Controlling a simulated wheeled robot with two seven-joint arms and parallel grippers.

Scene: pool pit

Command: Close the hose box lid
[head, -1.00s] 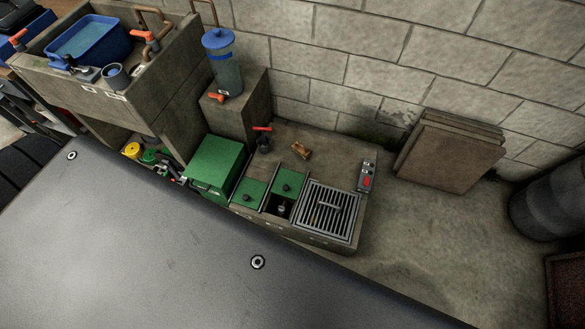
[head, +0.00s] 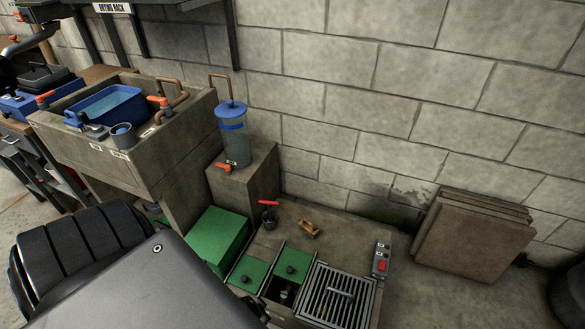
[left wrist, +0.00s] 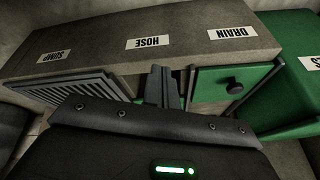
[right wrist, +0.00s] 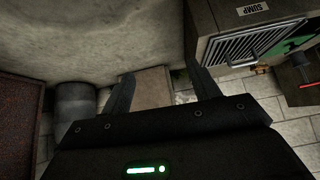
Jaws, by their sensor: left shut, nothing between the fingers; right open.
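In the head view a low concrete block holds three compartments side by side. The middle one, labelled HOSE (left wrist: 149,42) in the left wrist view, has a green lid with a dark knob (head: 292,263). This lid sits towards the wall, leaving a dark opening (head: 278,289) at the front with a small fitting inside. My left gripper (left wrist: 165,72) is shut and empty, in front of the HOSE part in its wrist view; it hides much of that compartment. Contact cannot be told. My right gripper (right wrist: 163,90) is open and empty, away from the block.
The drain's green lid (head: 248,273) is left of the hose box and the sump grate (head: 336,296) right of it. A green box (head: 219,238), a brown scrubbing brush (head: 309,229) and a red-buttoned control box (head: 382,259) are close by. Slabs (head: 474,238) lean on the wall.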

